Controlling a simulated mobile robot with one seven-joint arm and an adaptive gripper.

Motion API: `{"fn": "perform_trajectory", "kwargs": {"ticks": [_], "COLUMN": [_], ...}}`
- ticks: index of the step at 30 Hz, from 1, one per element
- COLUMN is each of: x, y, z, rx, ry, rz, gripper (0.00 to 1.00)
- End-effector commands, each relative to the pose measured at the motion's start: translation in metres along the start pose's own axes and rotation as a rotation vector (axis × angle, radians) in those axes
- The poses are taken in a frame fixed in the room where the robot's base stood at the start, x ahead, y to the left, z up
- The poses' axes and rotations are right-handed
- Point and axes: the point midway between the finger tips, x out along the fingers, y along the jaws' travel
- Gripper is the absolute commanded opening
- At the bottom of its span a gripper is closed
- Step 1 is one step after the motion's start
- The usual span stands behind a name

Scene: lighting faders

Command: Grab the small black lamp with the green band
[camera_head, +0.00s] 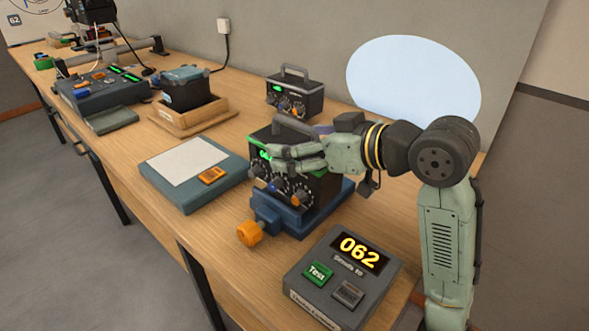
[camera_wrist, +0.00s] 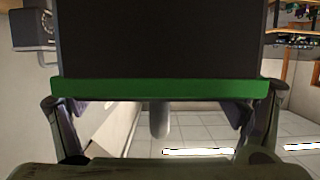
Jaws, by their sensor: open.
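The black lamp with the green band (camera_head: 262,135) is a box with a top handle, knobs and a green display, standing on a blue clamp-like stand (camera_head: 297,215). My gripper (camera_head: 271,159) is open at the lamp's upper part and hides some of it. In the wrist view, the black body and green band (camera_wrist: 160,88) fill the upper middle. My fingers (camera_wrist: 160,118) show at either side near the band's ends. Contact cannot be made out.
A similar black box (camera_head: 295,97) stands behind. A grey tester reading 062 (camera_head: 343,277) is in front, a blue-grey pad (camera_head: 200,190) to the left. Farther left are a wooden tray (camera_head: 190,123) and a console (camera_head: 103,88). An orange knob (camera_head: 250,233) juts from the stand.

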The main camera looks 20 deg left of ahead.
Motion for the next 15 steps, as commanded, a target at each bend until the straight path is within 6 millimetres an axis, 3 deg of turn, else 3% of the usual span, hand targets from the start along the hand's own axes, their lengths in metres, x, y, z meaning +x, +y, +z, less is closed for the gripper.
{"fn": "perform_trajectory", "kwargs": {"ticks": [7,15], "x": [0.0015,0.0013], "y": [0.0001,0.0002], "z": [0.0003,0.0002], "rx": [0.0,0.0], "ry": [0.001,0.001], "rz": [0.001,0.0], "gripper": [0.89,0.71]}}
